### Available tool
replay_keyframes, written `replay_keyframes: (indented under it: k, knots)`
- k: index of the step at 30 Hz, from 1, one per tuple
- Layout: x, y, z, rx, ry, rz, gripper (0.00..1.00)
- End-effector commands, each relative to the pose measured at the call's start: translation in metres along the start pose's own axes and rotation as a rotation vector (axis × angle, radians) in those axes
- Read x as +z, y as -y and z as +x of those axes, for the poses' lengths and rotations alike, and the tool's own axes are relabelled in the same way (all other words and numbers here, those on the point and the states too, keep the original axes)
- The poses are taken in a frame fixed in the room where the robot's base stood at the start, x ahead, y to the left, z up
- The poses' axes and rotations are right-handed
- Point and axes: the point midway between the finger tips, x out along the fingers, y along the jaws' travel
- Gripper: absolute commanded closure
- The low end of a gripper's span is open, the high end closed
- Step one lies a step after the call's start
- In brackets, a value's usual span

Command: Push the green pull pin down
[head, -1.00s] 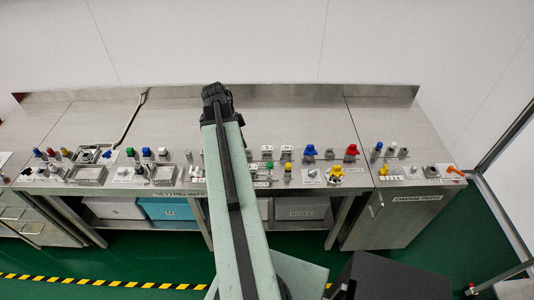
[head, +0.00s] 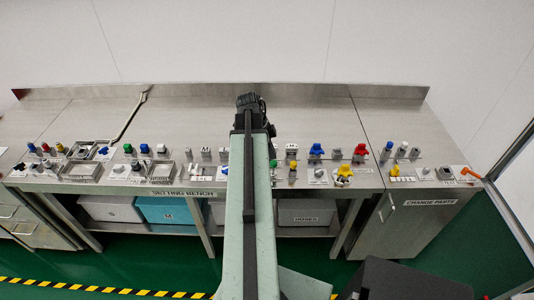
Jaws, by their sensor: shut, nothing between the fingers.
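A small green-topped part (head: 273,163) stands in the middle row of the bench, just right of my arm and partly hidden by it. A yellow-topped part (head: 293,166) stands to its right. Another green-topped part (head: 128,149) stands further left, beside a blue one. I cannot tell for sure from this view which green part is the pull pin. My gripper (head: 250,101) is the dark end of the arm, over the back of the bench beyond the row of parts. It looks shut and empty; its fingertips are hard to make out.
The steel bench (head: 200,110) has a bare strip at the back. Blue (head: 316,150) and red (head: 360,152) knobs stand to the right, and a yellow knob (head: 344,173) in front of them. Metal trays (head: 82,171) are at left. An orange handle (head: 470,172) is at far right.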

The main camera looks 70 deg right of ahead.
Motion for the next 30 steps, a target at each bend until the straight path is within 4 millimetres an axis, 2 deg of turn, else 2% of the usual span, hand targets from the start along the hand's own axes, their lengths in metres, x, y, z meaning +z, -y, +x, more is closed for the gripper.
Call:
replay_keyframes:
  k: [1, 5, 17, 24, 30]
  knots:
    - [0.007, 0.001, 0.02, 0.0, 0.0, -0.001, 1.0]
    - [0.01, 0.003, 0.033, -0.001, -0.001, -0.001, 1.0]
    - [0.01, 0.003, 0.034, -0.001, -0.001, -0.002, 1.0]
    - [0.019, 0.002, 0.059, -0.001, 0.0, -0.002, 1.0]
    - [0.018, 0.002, 0.056, 0.001, 0.002, -0.002, 1.0]
